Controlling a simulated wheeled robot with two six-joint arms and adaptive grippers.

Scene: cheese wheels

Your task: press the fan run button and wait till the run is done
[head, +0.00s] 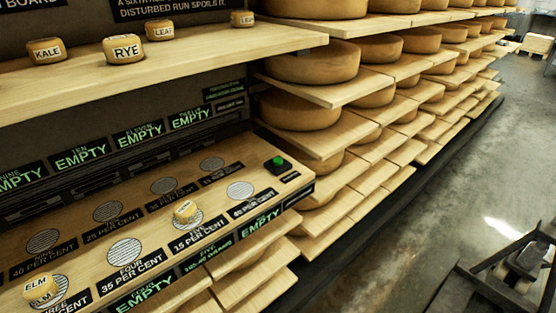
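The green button (278,161) sits on a small black box at the right end of the wooden board (225,178), beside the round vents. It looks raised, but I cannot tell whether it is pressed. One small cheese (184,209) stands on the vent of the 15 per cent place; its label is too small to read surely. A cheese marked ELM (38,287) stands on a vent at the lower left. Neither of my grippers can be made out in this view.
Cheeses marked KALE (45,50) and RYE (125,49) stand with others on the upper shelf (200,48). Several green displays read EMPTY (138,133). Racks of large cheese wheels (313,62) line the right. A dark metal frame (515,270) is at the lower right.

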